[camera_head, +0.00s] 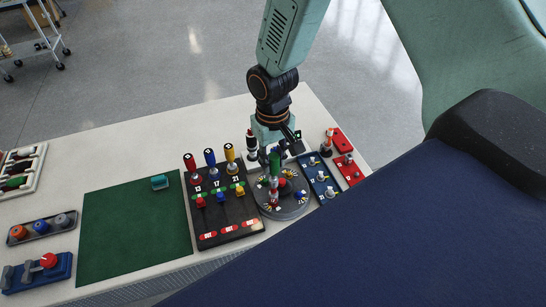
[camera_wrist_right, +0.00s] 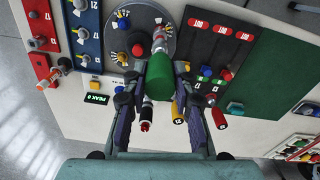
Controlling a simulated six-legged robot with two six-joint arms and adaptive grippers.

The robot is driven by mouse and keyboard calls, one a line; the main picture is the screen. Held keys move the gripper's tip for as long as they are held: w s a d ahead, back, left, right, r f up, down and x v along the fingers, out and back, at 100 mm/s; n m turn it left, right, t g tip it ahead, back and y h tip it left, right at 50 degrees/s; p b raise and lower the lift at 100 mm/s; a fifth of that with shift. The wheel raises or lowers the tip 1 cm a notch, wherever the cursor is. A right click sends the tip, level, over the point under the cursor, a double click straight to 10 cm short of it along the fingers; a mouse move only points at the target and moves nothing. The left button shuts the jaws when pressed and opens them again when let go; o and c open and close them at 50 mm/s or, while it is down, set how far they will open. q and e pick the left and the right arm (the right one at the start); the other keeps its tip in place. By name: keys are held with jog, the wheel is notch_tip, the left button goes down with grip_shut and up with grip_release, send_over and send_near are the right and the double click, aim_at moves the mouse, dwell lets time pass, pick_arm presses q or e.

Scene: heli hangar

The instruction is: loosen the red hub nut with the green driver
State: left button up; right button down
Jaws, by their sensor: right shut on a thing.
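The green driver (camera_head: 275,160) is upright over the grey round hub plate (camera_head: 299,211), which has yellow marks near its rim. My right gripper (camera_head: 274,150) is shut on its green handle. In the right wrist view the handle (camera_wrist_right: 158,82) sits between the two fingers (camera_wrist_right: 158,77). A dark round knob stands beside the driver on the plate. My left gripper is not in view.
A black board (camera_head: 207,230) with red, blue and yellow handles stands left of the plate. A blue panel (camera_head: 316,172) and red panel (camera_head: 352,178) are to its right. A green mat (camera_head: 130,235) holds only a small teal block (camera_head: 160,182). A small display (camera_wrist_right: 97,99) reads "PEAK 0".

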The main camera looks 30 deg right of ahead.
jog(key=shift+f+b, duration=0.5)
jog(key=shift+f, duration=0.35)
dwell(0.5)
jog(key=c, duration=1.7)
grip_release()
grip_shut()
